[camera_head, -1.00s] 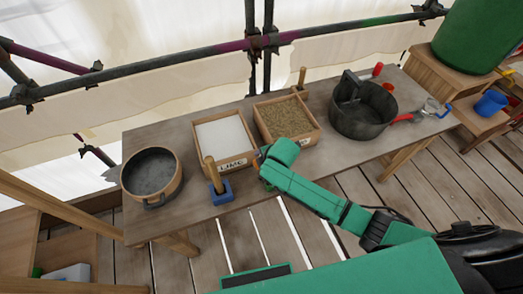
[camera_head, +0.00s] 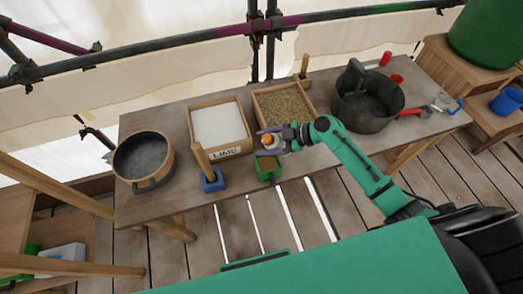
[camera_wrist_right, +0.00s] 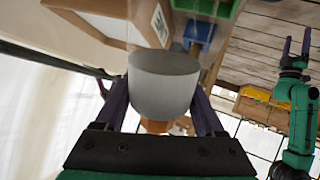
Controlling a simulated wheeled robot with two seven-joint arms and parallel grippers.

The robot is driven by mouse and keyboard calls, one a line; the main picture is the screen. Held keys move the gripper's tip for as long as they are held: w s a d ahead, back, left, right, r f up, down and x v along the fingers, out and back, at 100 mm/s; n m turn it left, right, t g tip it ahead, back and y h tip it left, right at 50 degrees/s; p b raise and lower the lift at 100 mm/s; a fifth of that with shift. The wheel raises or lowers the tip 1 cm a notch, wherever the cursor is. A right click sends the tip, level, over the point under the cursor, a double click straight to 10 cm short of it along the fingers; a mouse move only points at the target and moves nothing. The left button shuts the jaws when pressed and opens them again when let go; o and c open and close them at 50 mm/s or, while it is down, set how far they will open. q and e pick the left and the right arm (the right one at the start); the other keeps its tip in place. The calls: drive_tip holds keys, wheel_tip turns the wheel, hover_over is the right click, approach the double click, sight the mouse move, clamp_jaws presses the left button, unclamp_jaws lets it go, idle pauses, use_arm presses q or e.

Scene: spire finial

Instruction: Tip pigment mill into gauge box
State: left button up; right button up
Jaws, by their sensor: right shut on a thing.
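My right gripper (camera_head: 269,143) is shut on a small pale object with an orange part, taken to be the pigment mill (camera_head: 267,141). In the right wrist view the mill (camera_wrist_right: 165,82) is a grey-white cylinder between the purple fingers, its orange part mostly hidden. A small green open box, taken to be the gauge box (camera_head: 268,172), is at the table's front edge, just below the gripper in the head view. It also shows at the top of the wrist view (camera_wrist_right: 208,7). My left gripper (camera_wrist_right: 296,45) appears there with fingers apart, empty.
A blue block with a wooden handle (camera_head: 212,183) stands left of the green box. Behind are the lime box (camera_head: 243,149) and a sand box (camera_head: 257,113). A dark bucket (camera_head: 367,121) stands right, a round pan (camera_head: 152,187) left.

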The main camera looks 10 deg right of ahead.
sight(271, 135)
drive_tip(key=r+y+b, duration=0.1)
drive_tip(key=b, duration=0.1)
drive_tip(key=d+r+m+y+b, duration=0.1)
drive_tip(key=y+b, duration=0.1)
drive_tip(key=r+m+t+y+b, duration=0.1)
drive_tip(key=y+b, duration=0.1)
drive_tip(key=b, duration=0.1)
drive_tip(key=shift+w+d+r, duration=0.15)
drive_tip(key=shift+d, duration=0.2)
drive_tip(key=shift+d+r+m+y+b, duration=0.1)
drive_tip(key=shift+r+m+y+b, duration=0.2)
drive_tip(key=shift+r+y+b, duration=0.3)
drive_tip(key=shift+d+r, duration=0.1)
drive_tip(key=shift+r, duration=0.2)
